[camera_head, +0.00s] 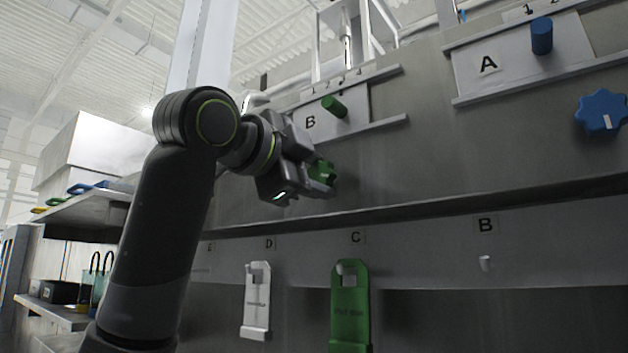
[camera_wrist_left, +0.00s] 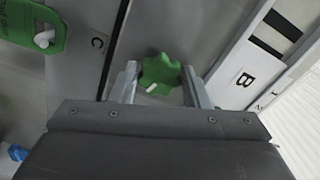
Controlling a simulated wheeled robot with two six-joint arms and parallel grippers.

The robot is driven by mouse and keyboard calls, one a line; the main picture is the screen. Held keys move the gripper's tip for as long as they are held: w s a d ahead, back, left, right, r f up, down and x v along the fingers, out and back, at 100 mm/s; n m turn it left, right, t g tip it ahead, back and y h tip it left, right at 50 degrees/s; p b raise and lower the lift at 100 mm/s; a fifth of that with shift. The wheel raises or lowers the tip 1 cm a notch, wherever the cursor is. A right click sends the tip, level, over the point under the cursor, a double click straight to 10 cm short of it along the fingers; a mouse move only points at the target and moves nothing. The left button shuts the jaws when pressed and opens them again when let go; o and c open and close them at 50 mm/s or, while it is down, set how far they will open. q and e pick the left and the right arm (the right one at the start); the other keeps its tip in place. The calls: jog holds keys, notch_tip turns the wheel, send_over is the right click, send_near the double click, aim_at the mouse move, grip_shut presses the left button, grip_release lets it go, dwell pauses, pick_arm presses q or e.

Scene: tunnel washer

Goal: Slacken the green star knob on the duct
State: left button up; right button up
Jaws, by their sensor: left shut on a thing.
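The green star knob (camera_head: 322,172) sits on the grey duct wall, below the slide plate marked B. My left gripper (camera_head: 308,180) is at the knob and hides much of it in the head view. In the left wrist view the green star knob (camera_wrist_left: 160,74) shows between the two fingers of my left gripper (camera_wrist_left: 158,84), with a white mark on its face. The fingers are shut on the knob from both sides. My right gripper is in neither view.
A green peg (camera_head: 334,106) stands on plate B above. A blue peg (camera_head: 541,36) and a blue star knob (camera_head: 601,112) are at the right. A ledge runs below the knob, with a white tag (camera_head: 257,300) and a green tag (camera_head: 350,305) hanging under it.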

pick_arm(q)
jog(key=n+b, duration=0.1)
jog(key=n, duration=0.4)
jog(key=shift+f+n+b, duration=0.2)
jog(key=shift+n+b, duration=0.1)
jog(key=shift+b, duration=0.1)
jog(key=n+b, duration=0.1)
jog(key=n, duration=0.4)
jog(key=shift+n+b, duration=0.3)
jog(key=shift+b, duration=0.1)
jog(key=n+b, duration=0.1)
jog(key=n, duration=0.4)
jog(key=shift+d+b, duration=0.1)
jog(key=shift+b, duration=0.25)
jog(key=n+b, duration=0.1)
jog(key=n, duration=0.4)
jog(key=shift+n, duration=0.3)
jog(key=o, duration=1)
jog(key=shift+r, duration=0.1)
jog(key=shift+c, duration=0.2)
jog(key=shift+s, duration=0.1)
